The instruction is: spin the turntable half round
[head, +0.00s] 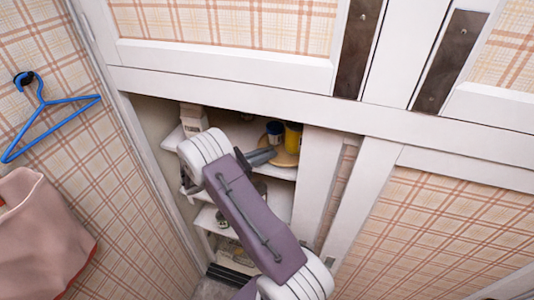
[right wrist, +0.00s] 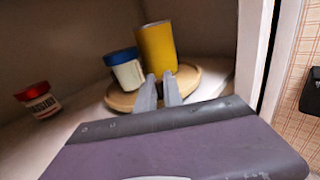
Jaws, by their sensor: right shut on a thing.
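The turntable (head: 286,158) is a round, light wooden disc on the upper shelf inside the open cupboard. It also shows in the right wrist view (right wrist: 119,102). A yellow can (head: 293,137) and a white jar with a blue lid (head: 275,131) stand on it; in the right wrist view the yellow can (right wrist: 157,48) is right of the jar (right wrist: 127,72). My right gripper (head: 270,155) reaches in from the front. The exact contact is hard to see. My left gripper is out of view.
A jar with a red lid (right wrist: 38,100) stands on the shelf left of the turntable. A pale carton (head: 194,117) stands at the shelf's left. A white door panel (head: 317,180) bounds the opening on the right. Lower shelves (head: 208,219) are partly hidden by my arm.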

